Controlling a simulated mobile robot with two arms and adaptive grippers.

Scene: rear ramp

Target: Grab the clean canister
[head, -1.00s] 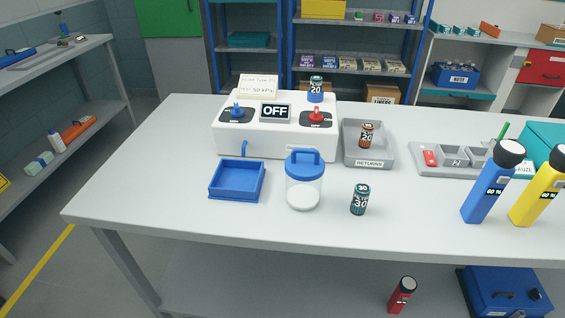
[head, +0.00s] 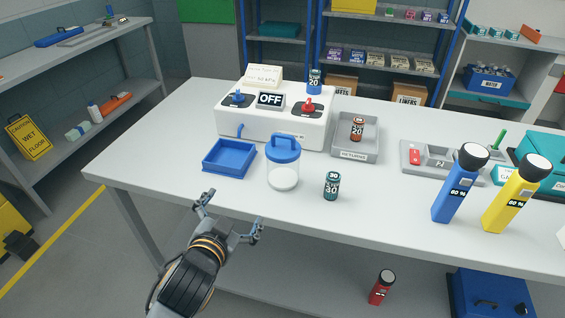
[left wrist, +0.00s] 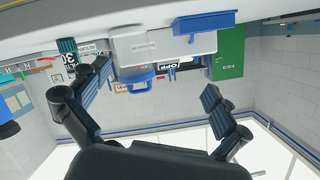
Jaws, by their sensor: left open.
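A clear canister (head: 283,172) with a blue lid and handle stands upright on the table in the head view, white at its bottom. No label reading "clean" is legible on it. It also shows upside down in the left wrist view (left wrist: 134,46), between the spread fingers. My left gripper (head: 231,215) is open and empty at the table's front edge, in front and left of the canister and apart from it. My right gripper is not in view.
A blue tray (head: 229,159) sits left of the canister and a teal "30" can (head: 331,186) to its right. Behind is a white machine (head: 273,128) reading OFF. A grey RETURNS tray (head: 355,152) holds an orange can.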

